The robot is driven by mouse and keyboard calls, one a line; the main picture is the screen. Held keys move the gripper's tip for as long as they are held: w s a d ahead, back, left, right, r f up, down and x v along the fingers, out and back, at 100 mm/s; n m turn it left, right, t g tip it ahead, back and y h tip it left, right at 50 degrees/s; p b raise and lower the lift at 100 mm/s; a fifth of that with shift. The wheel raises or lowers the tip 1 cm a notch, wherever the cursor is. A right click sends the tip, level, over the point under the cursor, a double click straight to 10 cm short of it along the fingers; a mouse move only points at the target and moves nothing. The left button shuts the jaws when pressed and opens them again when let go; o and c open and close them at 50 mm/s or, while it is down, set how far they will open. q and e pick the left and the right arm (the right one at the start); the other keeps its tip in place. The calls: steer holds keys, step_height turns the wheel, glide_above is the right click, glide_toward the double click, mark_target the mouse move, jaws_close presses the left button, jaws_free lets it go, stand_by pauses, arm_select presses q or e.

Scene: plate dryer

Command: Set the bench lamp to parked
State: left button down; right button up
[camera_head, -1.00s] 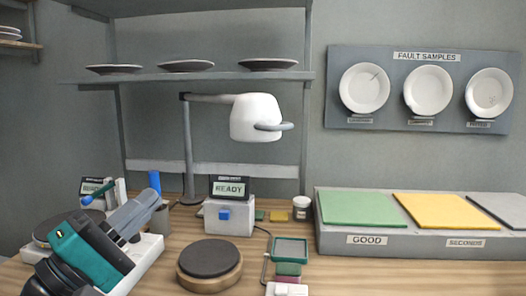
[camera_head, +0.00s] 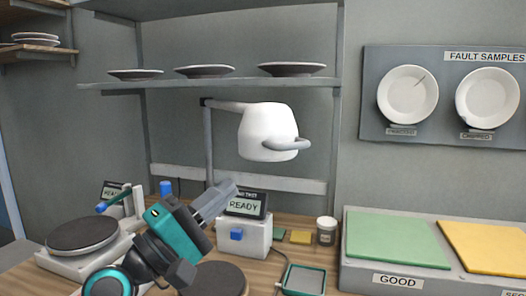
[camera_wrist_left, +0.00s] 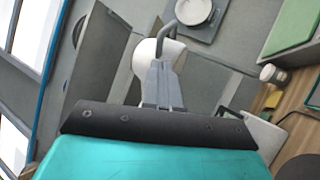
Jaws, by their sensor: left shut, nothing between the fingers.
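The bench lamp has a white head (camera_head: 266,125) with a grey loop handle (camera_head: 290,146) at its lower right. Its grey arm and post (camera_head: 207,135) stand behind the bench, below the shelf. My left gripper (camera_head: 229,186) is shut and empty, below and left of the lamp head, apart from it in the head view. In the left wrist view the closed fingers (camera_wrist_left: 162,68) point toward the lamp head (camera_wrist_left: 146,58), and the handle (camera_wrist_left: 168,38) shows just beyond them. The fingers cover part of the lamp head there. My right gripper is not in view.
A shelf with dark plates (camera_head: 205,71) runs above the lamp. A READY display unit (camera_head: 244,237) stands behind my gripper, with a round dark pad (camera_head: 213,279) in front. A green GOOD mat (camera_head: 395,240) lies right. Free air surrounds the lamp's right side.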

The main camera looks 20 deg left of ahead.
mark_target(263, 160)
arm_select(q)
steer(key=p+x, duration=0.2)
steer(key=x, duration=0.7)
steer(key=shift+w+d+r, duration=0.15)
steer(key=shift+w, duration=0.1)
